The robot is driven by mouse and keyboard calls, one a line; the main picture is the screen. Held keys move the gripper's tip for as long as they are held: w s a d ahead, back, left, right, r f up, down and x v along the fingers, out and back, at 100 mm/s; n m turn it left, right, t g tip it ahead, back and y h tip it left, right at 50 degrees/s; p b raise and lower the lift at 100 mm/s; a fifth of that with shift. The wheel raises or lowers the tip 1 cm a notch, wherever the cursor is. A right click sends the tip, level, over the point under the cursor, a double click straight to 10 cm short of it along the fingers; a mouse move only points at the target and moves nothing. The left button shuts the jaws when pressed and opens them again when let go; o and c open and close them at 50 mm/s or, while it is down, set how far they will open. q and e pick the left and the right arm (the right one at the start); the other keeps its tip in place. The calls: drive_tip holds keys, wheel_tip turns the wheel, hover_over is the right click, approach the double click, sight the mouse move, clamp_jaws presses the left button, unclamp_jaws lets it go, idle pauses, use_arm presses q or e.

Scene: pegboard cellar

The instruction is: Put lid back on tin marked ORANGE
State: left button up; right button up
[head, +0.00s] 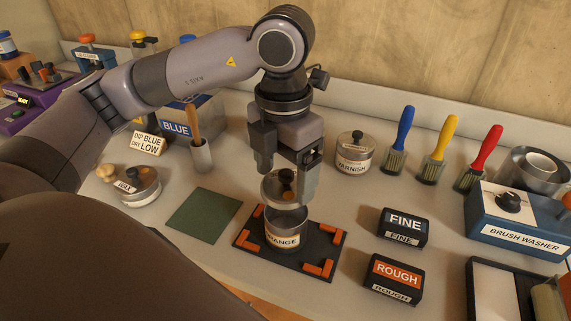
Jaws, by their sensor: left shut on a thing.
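The tin marked ORANGE (283,240) stands upright on a black mat (246,242) with orange corner pieces. My left gripper (285,181) is directly above the tin, pointing down. It is shut on the round metal lid (271,191) by the dark knob. The lid is over the tin's mouth, and a grey gap or the tin's far inner wall shows below it. Whether the lid's edge touches the tin I cannot tell. My right gripper is not in view.
A VARNISH tin (354,158) with its lid on stands behind, to the right. FINE (402,227) and ROUGH (392,277) blocks stand right of the mat. A green mat (203,215) lies bare to the left, near a WAX tin (139,188). Brushes (438,150) and a brush washer (518,225) are farther right.

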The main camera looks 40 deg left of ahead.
use_arm(q)
wheel_tip(320, 180, down, 4)
drive_tip(key=b, duration=0.3)
drive_tip(key=shift+f, duration=0.25)
drive_tip(key=shift+f+b, duration=0.45)
drive_tip(key=shift+f, duration=0.05)
drive_tip(key=shift+b, duration=0.35)
idle(0.7)
drive_tip(key=shift+f+b, duration=0.15)
drive_tip(key=shift+b, duration=0.3)
idle(1.1)
idle(0.3)
drive_tip(key=o, duration=0.9)
